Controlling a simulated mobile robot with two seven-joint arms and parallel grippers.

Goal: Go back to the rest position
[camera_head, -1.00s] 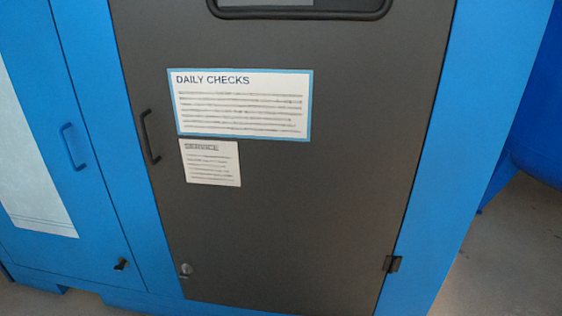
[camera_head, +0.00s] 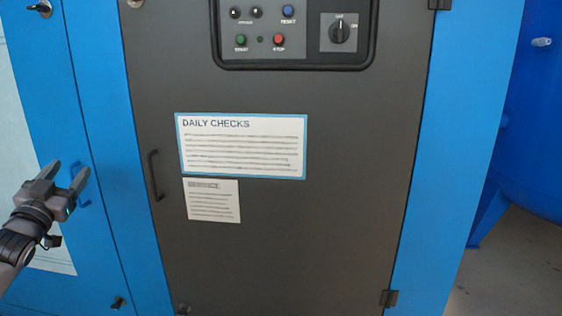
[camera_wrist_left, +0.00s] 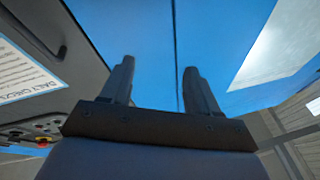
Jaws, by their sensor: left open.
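My left gripper (camera_head: 67,177) is at the left of the head view, in front of the blue side panel of the cabinet. Its two fingers are spread apart with nothing between them. In the left wrist view the open fingers (camera_wrist_left: 157,80) point toward the blue cabinet surface, and the gap between them is empty. My right gripper is in neither view.
A dark grey door (camera_head: 300,240) with a black handle (camera_head: 154,175) and a "Daily Checks" sheet (camera_head: 243,146) fills the middle. Above it is a control panel (camera_head: 300,30) with buttons and a rotary switch. A blue tank (camera_head: 535,130) stands at right beside open floor (camera_head: 510,265).

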